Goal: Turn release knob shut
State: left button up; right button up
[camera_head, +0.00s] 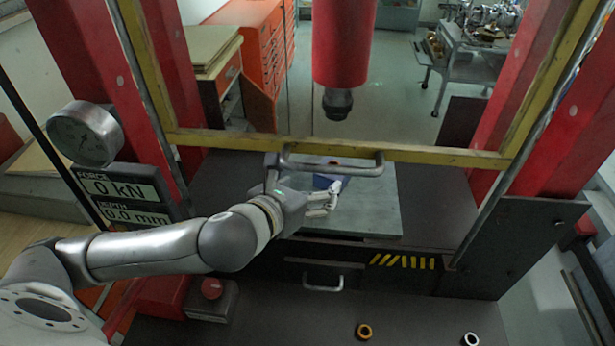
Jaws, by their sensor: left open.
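A round red knob (211,288) sits on a grey box at the lower left of the press, below my left forearm. It may be the release knob; no label is readable. My left gripper (328,203) is open over the grey press plate (370,212), just below the handle of the yellow-framed guard, well up and right of the red knob. A small blue object (323,181) shows behind the gripper, partly hidden by it. I cannot tell whether they touch. My right gripper is out of view.
The yellow guard frame (440,155) with its metal handle (330,166) crosses above the gripper. A red ram (343,45) hangs behind it. A gauge (84,134) and a display reading 0 kN (124,190) stand left. Two rings (364,331) (471,339) lie in front.

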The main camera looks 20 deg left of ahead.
aim_at(211, 287)
jog(key=k, duration=1.5)
